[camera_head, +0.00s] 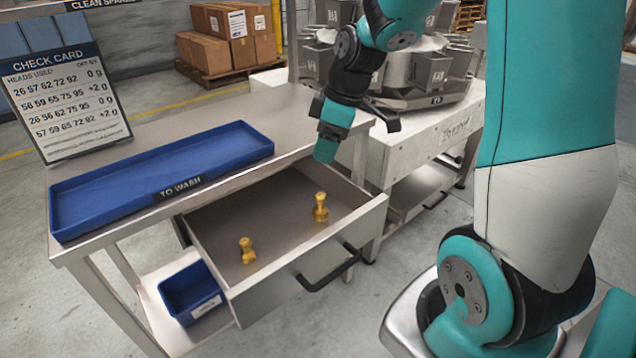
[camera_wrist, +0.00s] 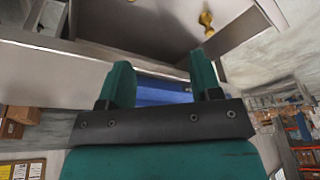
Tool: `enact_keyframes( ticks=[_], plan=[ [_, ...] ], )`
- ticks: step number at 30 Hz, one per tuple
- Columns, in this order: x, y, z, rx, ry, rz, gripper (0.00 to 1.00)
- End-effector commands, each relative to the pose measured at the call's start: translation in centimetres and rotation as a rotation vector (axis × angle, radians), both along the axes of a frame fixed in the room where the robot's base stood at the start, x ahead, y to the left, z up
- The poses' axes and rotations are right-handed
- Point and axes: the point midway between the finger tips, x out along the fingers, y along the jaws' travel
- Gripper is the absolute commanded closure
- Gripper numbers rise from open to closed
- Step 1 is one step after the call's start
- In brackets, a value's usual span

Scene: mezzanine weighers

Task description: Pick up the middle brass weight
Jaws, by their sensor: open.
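Two brass weights stand upright in the open drawer (camera_head: 280,222) in the head view. A shorter one (camera_head: 247,250) is at the left near the front, and a taller one (camera_head: 320,208) is farther right. The taller-looking one shows near the top of the wrist view (camera_wrist: 206,20), with a bit of brass (camera_wrist: 131,1) at the top edge. No third weight can be made out. My gripper (camera_head: 331,136) is open and empty, above the drawer's back right corner, apart from both weights. Its two teal fingers (camera_wrist: 160,78) are spread in the wrist view.
A blue tray (camera_head: 90,215) marked "TO WASH" lies on the table above the drawer. A check card (camera_head: 65,105) stands behind it. A blue bin (camera_head: 190,290) sits on the lower shelf. The drawer's black handle (camera_head: 330,270) juts forward. The weigher machine (camera_head: 425,135) stands right.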

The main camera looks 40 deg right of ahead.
Motion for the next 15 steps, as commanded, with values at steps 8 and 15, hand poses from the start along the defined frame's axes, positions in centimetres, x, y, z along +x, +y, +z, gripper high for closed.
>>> enact_keyframes(
  ticks=[8, 15],
  plan=[
    [1.1, -4.2, -2.0, -0.033, -0.013, 0.033, 0.42],
    [2.1, -2.9, -7.4, -0.032, -0.014, 0.033, 0.42]
  ],
)
